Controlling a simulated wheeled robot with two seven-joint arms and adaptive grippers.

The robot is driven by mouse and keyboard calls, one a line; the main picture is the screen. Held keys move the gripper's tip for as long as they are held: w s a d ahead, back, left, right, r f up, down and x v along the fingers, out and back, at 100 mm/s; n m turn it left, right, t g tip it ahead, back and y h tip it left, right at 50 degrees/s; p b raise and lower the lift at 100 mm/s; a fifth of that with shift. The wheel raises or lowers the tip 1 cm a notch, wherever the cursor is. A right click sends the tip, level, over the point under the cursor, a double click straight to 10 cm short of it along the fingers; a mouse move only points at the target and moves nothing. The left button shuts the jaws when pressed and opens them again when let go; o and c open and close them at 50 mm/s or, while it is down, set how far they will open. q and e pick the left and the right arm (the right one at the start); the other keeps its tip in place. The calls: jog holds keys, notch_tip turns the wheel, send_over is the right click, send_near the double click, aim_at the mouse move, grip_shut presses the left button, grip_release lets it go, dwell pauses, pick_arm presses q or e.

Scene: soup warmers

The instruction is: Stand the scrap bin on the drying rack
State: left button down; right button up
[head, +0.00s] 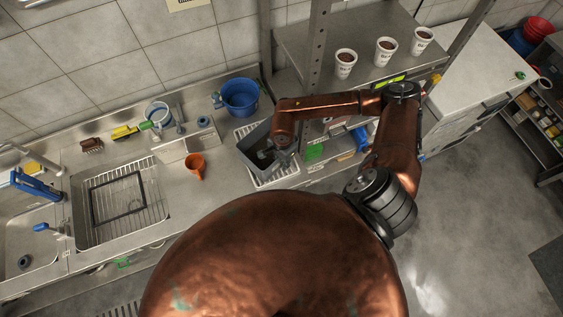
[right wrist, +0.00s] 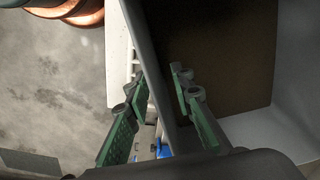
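The scrap bin (head: 250,149) is a grey open-topped tub. It appears upright on the white wire drying rack (head: 281,180) on the counter, though its base is hidden. My right gripper (head: 279,150) reaches down at the bin's right side. In the right wrist view, the gripper's green-padded fingers (right wrist: 160,98) lie on either side of the bin's wall, one inside and one outside. Gaps seem to show between the pads and the wall. The bin's dark inside (right wrist: 215,55) fills the right, and the white rack (right wrist: 118,55) shows left of it. My left gripper is out of view.
A blue bucket (head: 240,97) stands behind the bin, and an orange cup (head: 195,165) stands to its left. A sink with a wire grid (head: 150,190) lies further left. Several labelled cups, one here (head: 345,63), stand on the steel shelf (head: 300,45) above right.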

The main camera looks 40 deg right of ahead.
notch_tip(320, 180, up, 12)
jog(key=b, duration=0.2)
jog(key=shift+b, duration=0.3)
jog(key=shift+s+f, duration=0.1)
jog(key=shift+f, duration=0.1)
